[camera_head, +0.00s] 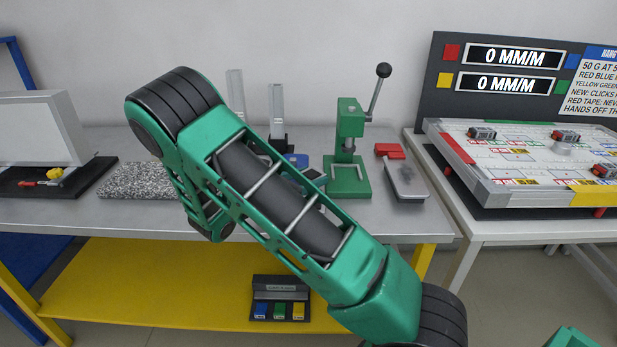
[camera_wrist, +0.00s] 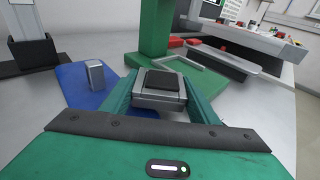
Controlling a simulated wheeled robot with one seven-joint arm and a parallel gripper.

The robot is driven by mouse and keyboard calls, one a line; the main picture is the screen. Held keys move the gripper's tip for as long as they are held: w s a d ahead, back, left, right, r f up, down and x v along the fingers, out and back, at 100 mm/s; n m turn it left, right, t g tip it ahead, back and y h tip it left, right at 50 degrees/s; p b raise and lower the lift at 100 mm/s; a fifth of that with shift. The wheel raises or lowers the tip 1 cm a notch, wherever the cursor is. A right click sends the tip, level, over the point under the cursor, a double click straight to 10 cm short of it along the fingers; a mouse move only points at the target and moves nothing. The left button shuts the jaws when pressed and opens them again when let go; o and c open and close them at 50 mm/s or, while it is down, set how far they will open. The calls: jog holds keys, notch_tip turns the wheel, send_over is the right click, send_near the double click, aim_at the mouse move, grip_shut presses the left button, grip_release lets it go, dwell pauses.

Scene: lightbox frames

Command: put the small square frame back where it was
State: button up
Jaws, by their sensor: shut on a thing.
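In the wrist view, my gripper (camera_wrist: 160,98) is shut on a small square piece (camera_wrist: 163,82) with silver sides and a dark top, which I take for the small square frame. The piece lies level between the green fingers. It is in front of the green press (camera_wrist: 155,30) and to the right of a blue mat (camera_wrist: 75,92). I cannot tell whether it touches the surface below.
A small metal block (camera_wrist: 96,74) stands on the blue mat. A post in a black base (camera_wrist: 32,45) is at upper left. A red-handled metal tool (camera_head: 405,178) lies right of the press. A granite slab (camera_head: 135,180) is at left; a game-like board (camera_head: 540,150) stands right.

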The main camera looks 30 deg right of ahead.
jog(key=o, duration=1.2)
jog(key=shift+r, duration=0.1)
